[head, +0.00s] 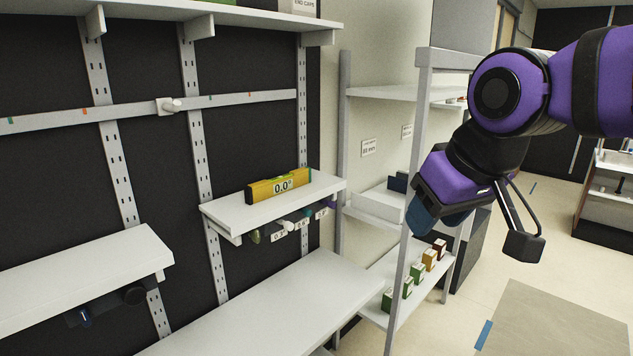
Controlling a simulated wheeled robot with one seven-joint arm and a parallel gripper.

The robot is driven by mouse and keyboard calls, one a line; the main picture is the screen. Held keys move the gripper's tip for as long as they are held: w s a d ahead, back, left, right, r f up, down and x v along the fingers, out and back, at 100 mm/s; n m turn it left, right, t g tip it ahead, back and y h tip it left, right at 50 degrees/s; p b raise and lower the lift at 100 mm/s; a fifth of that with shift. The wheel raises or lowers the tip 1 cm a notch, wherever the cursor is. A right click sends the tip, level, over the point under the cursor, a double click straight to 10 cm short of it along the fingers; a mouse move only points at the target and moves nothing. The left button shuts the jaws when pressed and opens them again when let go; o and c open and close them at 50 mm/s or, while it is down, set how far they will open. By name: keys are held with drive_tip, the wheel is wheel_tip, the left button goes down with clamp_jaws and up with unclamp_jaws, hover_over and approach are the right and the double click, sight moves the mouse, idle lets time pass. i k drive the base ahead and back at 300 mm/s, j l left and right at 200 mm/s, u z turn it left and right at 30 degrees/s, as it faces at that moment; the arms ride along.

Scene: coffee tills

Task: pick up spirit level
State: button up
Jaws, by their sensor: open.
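The spirit level (279,186) is a yellow bar with a pale display reading 0.0°. It lies lengthwise along the back of a small white wall shelf (250,213), close to the dark panel. My gripper (432,222) hangs at the right, in front of the metal rack and well apart from the level. It is open and points down and to the left, with nothing seen in it. Its fingertips are dark and partly hidden by its purple body.
A wider white shelf (290,305) lies below, and another (80,277) is at the left. Small knobs and tags hang under the level's shelf. A metal rack post (400,240) stands between the shelf and my arm. Small boxes (408,287) line a low rack shelf. Floor is open at right.

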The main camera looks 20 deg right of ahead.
sight(255, 193)
drive_tip(key=i+l, duration=0.15)
drive_tip(key=i, duration=0.75)
